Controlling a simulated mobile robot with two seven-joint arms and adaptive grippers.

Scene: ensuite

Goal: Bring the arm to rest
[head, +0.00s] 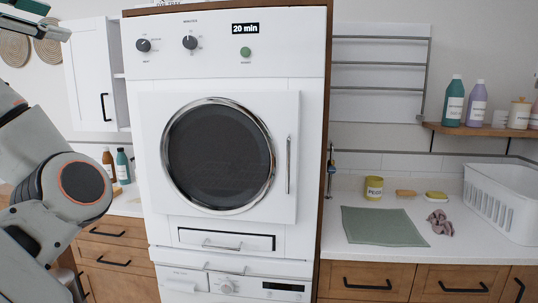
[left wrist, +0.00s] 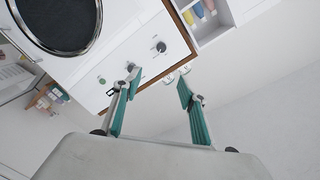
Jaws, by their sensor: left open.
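My left arm (head: 62,190) is raised at the left edge of the head view, bent, with part of it cut off by the frame. My left gripper (head: 50,20) is at the top left corner, partly out of frame. In the left wrist view the left gripper (left wrist: 158,76) is open, its two teal-padded fingers apart with nothing between them. It is clear of the white dryer (head: 302,180), whose round door is closed. My right gripper is in neither view.
A white wall cabinet (head: 90,72) and two round woven wall pieces (head: 14,46) are near the left arm. Brown and teal bottles (head: 122,165) stand on the left counter. Right of the dryer, the counter holds a green cloth (head: 384,226) and a white basket (head: 503,205).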

